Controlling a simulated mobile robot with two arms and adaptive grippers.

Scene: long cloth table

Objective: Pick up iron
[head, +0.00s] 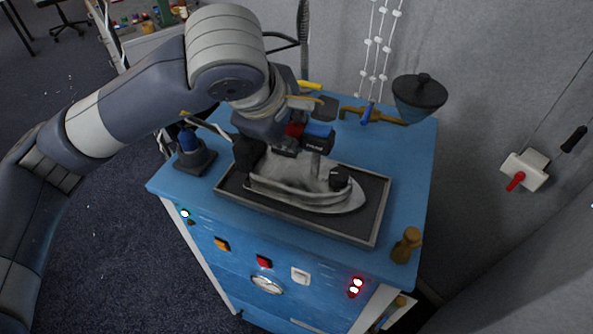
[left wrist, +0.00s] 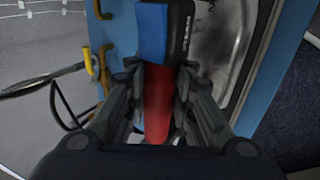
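The iron (head: 305,186) is a large grey body with a pointed nose, lying in a shallow dark tray (head: 378,215) on the blue table. Its handle, red, blue and black, shows above the body and also in the left wrist view (left wrist: 158,105). My left gripper (head: 288,146) reaches in from the left and is over the iron at the handle. In the left wrist view its fingers (left wrist: 160,82) lie on both sides of the red part and look pressed against it. The fingertips are partly hidden in the head view. My right gripper is not in view.
A blue-topped dark fixture (head: 190,150) stands left of the tray. A dark funnel-shaped holder (head: 420,97) is at the back right, and a wooden peg (head: 406,245) at the front right corner. Buttons line the front panel. A grey wall closes off the back and right.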

